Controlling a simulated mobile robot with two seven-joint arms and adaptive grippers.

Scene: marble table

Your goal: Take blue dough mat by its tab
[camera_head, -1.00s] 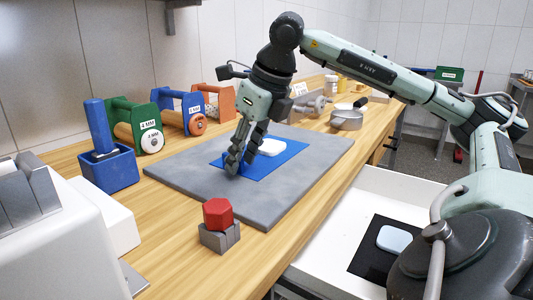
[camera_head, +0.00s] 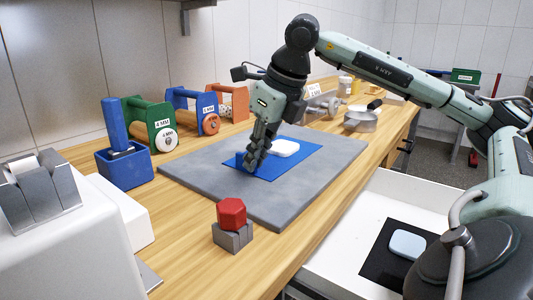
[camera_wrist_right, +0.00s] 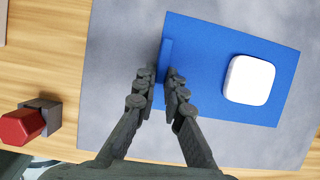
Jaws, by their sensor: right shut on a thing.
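The blue dough mat (camera_head: 293,157) lies flat on the marble slab, with a white rounded block of dough (camera_head: 284,148) on it. In the right wrist view the mat (camera_wrist_right: 210,105) has a raised blue tab (camera_wrist_right: 166,62) along its left edge. My right gripper (camera_head: 251,163) points down at the mat's near left edge. In the wrist view its fingers (camera_wrist_right: 159,76) stand either side of the tab and are shut on it. The fingers hide the tab's lower part. My left gripper is not in view.
The grey marble slab (camera_head: 210,178) lies on the wooden table. A red hexagonal piece on a grey block (camera_head: 232,238) stands near its front corner. A blue holder (camera_head: 124,168) and several rollers on racks stand left. An open white drawer (camera_head: 340,262) is below right.

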